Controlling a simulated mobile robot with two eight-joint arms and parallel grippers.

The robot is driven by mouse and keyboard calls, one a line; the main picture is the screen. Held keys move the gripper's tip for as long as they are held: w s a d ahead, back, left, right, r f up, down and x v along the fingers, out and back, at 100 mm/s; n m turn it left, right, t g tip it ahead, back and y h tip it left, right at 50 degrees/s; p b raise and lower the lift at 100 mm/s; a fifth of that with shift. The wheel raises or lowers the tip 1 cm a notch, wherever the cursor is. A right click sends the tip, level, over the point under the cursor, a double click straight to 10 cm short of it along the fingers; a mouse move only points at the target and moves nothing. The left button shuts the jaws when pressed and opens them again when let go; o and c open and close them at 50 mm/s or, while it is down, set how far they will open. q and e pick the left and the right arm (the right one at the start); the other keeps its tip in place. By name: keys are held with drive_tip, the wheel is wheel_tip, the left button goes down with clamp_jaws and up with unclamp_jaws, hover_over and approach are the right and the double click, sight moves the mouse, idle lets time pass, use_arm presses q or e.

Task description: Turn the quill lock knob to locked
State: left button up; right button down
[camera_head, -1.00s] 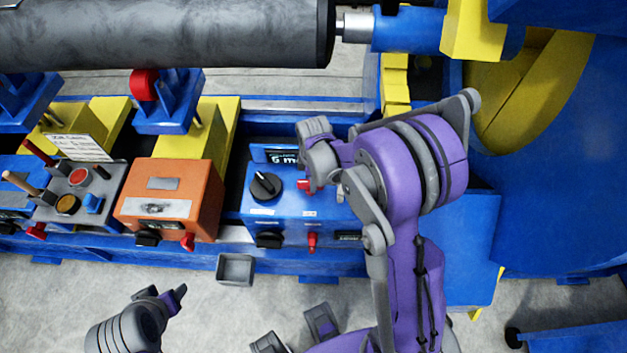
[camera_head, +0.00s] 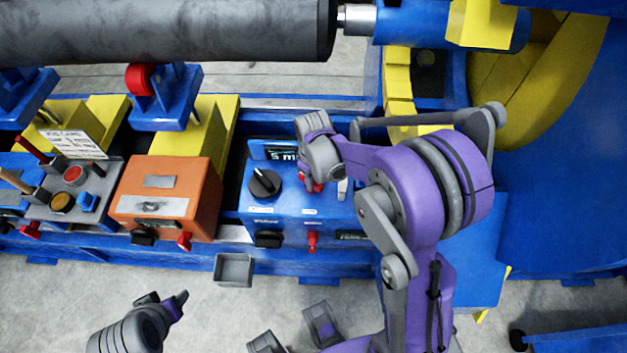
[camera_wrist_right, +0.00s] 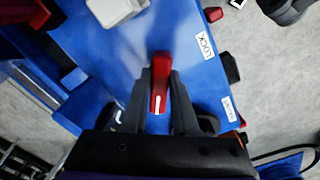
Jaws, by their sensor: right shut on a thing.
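The red knob (camera_head: 313,187) sits on top of the blue box (camera_head: 285,213), right of a black dial. In the right wrist view the knob (camera_wrist_right: 160,82) is a narrow red bar with a white pointer line, standing between my fingers. My right gripper (camera_wrist_right: 162,92) is shut on it, one finger on each side. A white label reading "LOCK" (camera_wrist_right: 205,44) lies on the blue face nearby. In the head view my right gripper (camera_head: 310,180) covers part of the knob. My left gripper (camera_head: 168,302) hangs low at left over the floor, away from the box; its jaw gap is unclear.
A black dial (camera_head: 265,184) and a small display (camera_head: 282,154) are on the same box. A red lever (camera_head: 312,241) is on its front. An orange box (camera_head: 168,198) stands to the left. A grey roller (camera_head: 170,32) spans the back. A small grey tray (camera_head: 234,269) sits in front.

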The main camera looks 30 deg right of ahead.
drive_tip(key=m, duration=0.2)
drive_tip(key=m+b, duration=0.1)
drive_tip(key=m, duration=0.2)
drive_tip(key=shift+a+m+b, duration=0.2)
drive_tip(key=shift+m+b, duration=0.1)
drive_tip(key=m+b, duration=0.1)
drive_tip(key=m, duration=0.4)
drive_tip(key=shift+a, duration=0.2)
drive_tip(key=shift+m, duration=0.3)
drive_tip(key=c, duration=0.7)
unclamp_jaws()
wheel_tip(320, 180, up, 11)
drive_tip(key=shift+f+p, duration=0.1)
drive_tip(key=shift+p, duration=0.6)
